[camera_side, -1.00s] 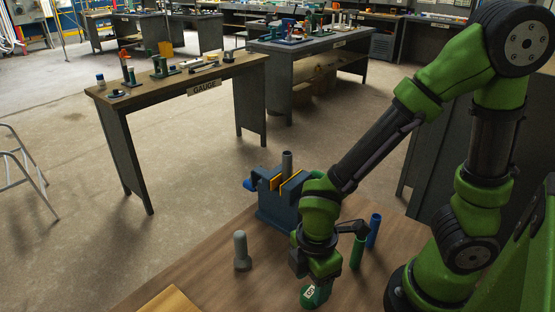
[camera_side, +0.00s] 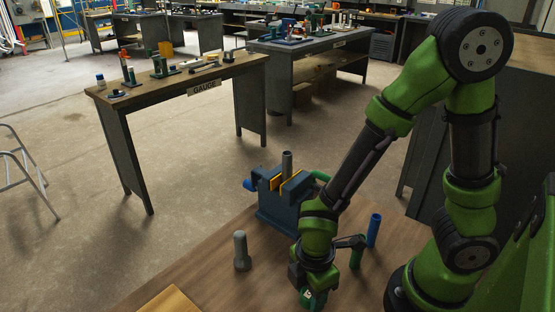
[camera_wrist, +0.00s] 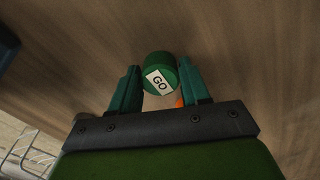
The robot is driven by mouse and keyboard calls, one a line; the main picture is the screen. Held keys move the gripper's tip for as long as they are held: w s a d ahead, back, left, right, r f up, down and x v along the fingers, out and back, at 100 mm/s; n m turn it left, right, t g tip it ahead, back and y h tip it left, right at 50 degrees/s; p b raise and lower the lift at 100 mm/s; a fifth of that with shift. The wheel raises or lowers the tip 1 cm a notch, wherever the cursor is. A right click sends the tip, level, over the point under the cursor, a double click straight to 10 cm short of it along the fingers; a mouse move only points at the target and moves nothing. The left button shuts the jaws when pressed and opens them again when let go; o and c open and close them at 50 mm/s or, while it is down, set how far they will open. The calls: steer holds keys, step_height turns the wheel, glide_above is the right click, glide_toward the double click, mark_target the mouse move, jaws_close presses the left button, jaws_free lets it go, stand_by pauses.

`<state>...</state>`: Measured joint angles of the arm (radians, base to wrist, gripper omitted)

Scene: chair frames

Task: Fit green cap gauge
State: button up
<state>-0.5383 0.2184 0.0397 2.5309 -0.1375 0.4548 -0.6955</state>
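The green cap gauge (camera_wrist: 160,68) has a white label reading GO. In the wrist view it lies between the two teal fingertips of my gripper (camera_wrist: 160,76). The fingers stand apart on either side of it, with a narrow gap at each side. In the side view the cap (camera_side: 314,300) is at the bottom, mostly hidden by my gripper (camera_side: 308,291), which is low over the table. A grey tube (camera_side: 287,163) stands upright in the blue vise (camera_side: 275,210) with yellow jaws.
A grey round-headed pin (camera_side: 241,251) stands left of my gripper. A green cylinder (camera_side: 356,256) and a blue tube (camera_side: 374,230) stand to its right. A lighter board (camera_side: 172,301) lies at the front left. A bench labelled GAUGE (camera_side: 180,86) stands beyond the worktable.

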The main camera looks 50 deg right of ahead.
steer(key=shift+r, duration=2.05)
step_height(320, 180, up, 28)
steer(key=w+d+m, duration=1.2)
steer(key=w+d, duration=0.4)
steer(key=w, duration=0.3)
step_height(320, 180, down, 5)
steer(key=shift+s+r, duration=0.1)
steer(key=shift+s, duration=0.05)
steer(key=shift+f, duration=0.4)
steer(key=shift+f, duration=2.3)
